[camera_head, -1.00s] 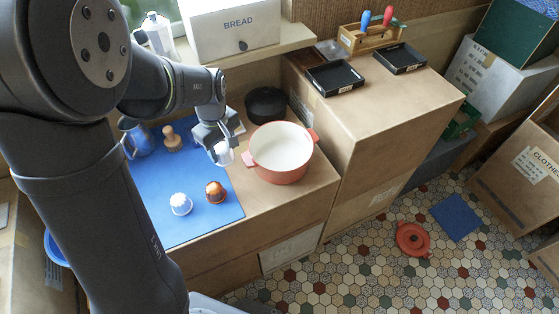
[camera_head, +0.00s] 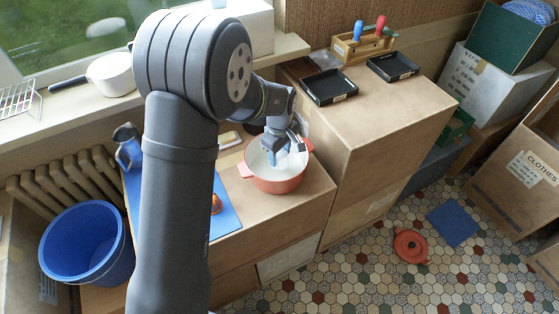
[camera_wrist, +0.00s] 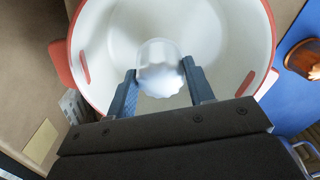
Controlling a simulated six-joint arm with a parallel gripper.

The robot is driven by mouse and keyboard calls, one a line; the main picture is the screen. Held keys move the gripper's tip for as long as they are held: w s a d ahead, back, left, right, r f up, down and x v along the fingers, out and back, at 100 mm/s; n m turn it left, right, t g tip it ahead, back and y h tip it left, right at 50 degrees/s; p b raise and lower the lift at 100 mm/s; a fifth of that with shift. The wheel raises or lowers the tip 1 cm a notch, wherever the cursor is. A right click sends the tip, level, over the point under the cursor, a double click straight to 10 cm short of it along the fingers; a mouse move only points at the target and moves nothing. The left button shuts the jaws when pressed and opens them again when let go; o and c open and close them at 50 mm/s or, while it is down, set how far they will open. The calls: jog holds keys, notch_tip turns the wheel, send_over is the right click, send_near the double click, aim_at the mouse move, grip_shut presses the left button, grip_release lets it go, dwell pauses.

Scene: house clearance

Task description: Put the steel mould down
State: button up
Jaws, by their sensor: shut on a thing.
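My gripper (camera_head: 283,150) is over the red pot (camera_head: 275,184) with the white inside. In the wrist view its two blue-grey fingers (camera_wrist: 160,78) are shut on the sides of a pale, shiny, fluted mould (camera_wrist: 161,58), the steel mould. The mould shows against the white inside of the pot (camera_wrist: 93,30); I cannot tell whether it touches the bottom. In the head view my gripper mostly hides it. A copper mould (camera_head: 216,203) is on the blue mat (camera_head: 228,217), partly behind my arm; it also shows in the wrist view (camera_wrist: 304,60).
A tall cardboard box (camera_head: 385,112) with two black trays (camera_head: 329,86) stands right of the pot. A blue bucket (camera_head: 87,243) is at the left. A blue jug (camera_head: 128,148) stands at the mat's far left. The red lid (camera_head: 411,246) lies on the tiled floor.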

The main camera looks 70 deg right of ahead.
aim_at(280, 161)
jog(key=shift+f, duration=1.8)
jog(key=o, duration=1)
jog(key=shift+f, duration=0.1)
jog(key=shift+c, duration=0.2)
notch_tip(280, 161, up, 12)
jog(key=shift+r, duration=0.15)
jog(key=shift+f, duration=4.25)
jog(key=shift+f, duration=0.1)
